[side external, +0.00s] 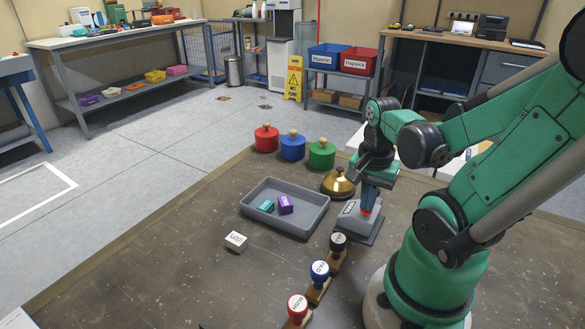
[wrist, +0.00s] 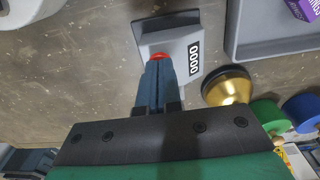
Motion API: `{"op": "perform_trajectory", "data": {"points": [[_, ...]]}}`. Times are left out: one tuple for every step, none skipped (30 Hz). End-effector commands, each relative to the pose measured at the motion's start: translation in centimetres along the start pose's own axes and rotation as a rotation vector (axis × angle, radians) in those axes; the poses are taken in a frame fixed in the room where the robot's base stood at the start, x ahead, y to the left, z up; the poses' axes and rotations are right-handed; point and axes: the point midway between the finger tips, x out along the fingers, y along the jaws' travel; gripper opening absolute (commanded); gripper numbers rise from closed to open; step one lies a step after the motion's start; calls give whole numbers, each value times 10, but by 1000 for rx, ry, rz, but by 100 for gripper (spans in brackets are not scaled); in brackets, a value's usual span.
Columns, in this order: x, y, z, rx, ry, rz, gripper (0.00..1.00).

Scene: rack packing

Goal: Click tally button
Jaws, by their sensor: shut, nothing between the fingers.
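The tally counter (side external: 352,222) is a grey box on a dark base, standing on the brown table. In the wrist view the counter (wrist: 178,48) shows a display reading 0000 and a red button (wrist: 158,57). My gripper (side external: 368,205) is shut and empty, pointing down over the counter. In the wrist view my gripper's fingertips (wrist: 158,66) are at the red button and partly cover it. I cannot tell whether they touch it.
A brass bell (side external: 338,183) stands close behind the counter. A grey tray (side external: 290,222) with a teal block and a purple block (side external: 285,205) lies to the left. Stamps, including a blue one (side external: 320,272), stand in front. Red, blue and green lidded pots (side external: 322,155) stand behind.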

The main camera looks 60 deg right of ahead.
Motion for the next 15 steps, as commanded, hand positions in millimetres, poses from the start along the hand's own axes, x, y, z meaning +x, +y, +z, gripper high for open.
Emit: {"op": "perform_trajectory", "data": {"points": [[0,0,0,0,0,0,0],[0,0,0,0,0,0,0],[0,0,0,0,0,0,0],[0,0,0,0,0,0,0],[0,0,0,0,0,0,0],[0,0,0,0,0,0,0],[1,0,0,0,0,0,0],[2,0,0,0,0,0,0],[4,-1,0,0,0,0,0],[6,-1,0,0,0,0,0],[8,-1,0,0,0,0,0],[11,-1,0,0,0,0,0],[13,-1,0,0,0,-1,0],[14,-1,0,0,1,-1,0],[16,-1,0,0,1,-2,0]]}}
